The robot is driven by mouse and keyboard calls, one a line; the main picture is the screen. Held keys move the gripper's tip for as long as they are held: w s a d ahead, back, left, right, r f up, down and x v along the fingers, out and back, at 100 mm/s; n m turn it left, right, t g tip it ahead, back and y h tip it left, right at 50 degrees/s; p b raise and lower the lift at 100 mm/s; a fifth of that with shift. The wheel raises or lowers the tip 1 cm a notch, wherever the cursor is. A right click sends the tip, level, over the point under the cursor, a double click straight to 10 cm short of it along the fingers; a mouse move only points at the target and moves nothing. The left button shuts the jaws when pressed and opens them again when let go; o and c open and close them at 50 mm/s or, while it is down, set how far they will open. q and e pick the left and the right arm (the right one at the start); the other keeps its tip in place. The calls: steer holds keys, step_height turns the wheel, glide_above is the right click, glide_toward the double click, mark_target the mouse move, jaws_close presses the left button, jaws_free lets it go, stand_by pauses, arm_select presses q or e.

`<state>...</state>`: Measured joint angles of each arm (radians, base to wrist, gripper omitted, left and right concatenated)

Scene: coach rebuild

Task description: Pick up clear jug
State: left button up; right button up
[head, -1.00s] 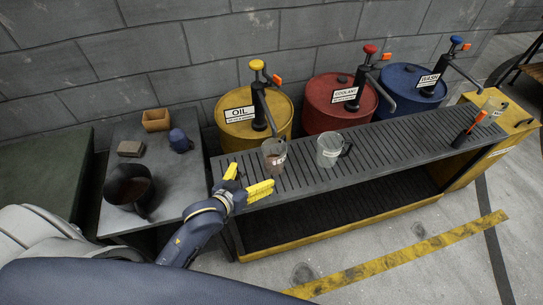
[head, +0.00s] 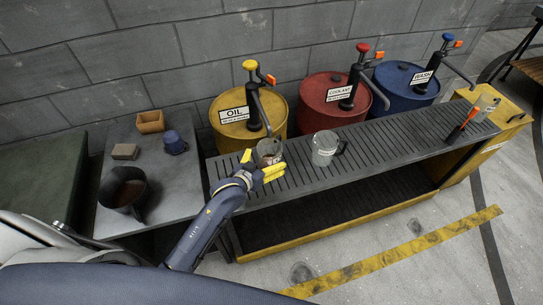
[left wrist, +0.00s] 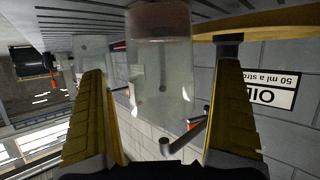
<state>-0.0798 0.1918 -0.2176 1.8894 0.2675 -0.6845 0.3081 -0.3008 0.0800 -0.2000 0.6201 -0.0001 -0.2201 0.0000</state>
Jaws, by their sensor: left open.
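The nearer one, a clear jug with a little brown content (head: 268,148), stands in front of the yellow oil drum. It also shows in the left wrist view (left wrist: 160,85), upside down, between the two yellow fingers. The other clear jug (head: 324,149) has a dark handle and stands to its right. My left gripper (head: 259,164) is open at the first jug, with one finger on either side of it. I cannot tell whether the fingers touch it. My right gripper is out of view.
Yellow oil (head: 236,118), red coolant (head: 325,103) and blue wash (head: 405,88) drums with pumps stand behind the slatted bench (head: 385,150). A side table (head: 178,195) at left holds a dark pot (head: 125,190), an orange box (head: 150,122) and a blue cup (head: 174,143).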

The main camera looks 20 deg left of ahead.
mark_target(275, 152)
arm_select(q)
steer(key=x, duration=0.3)
steer(key=shift+w+d+r, duration=0.1)
steer(key=shift+w+r, duration=0.05)
steer(key=shift+w, duration=0.05)
steer(key=shift+x, duration=0.85)
steer(key=c, duration=1.5)
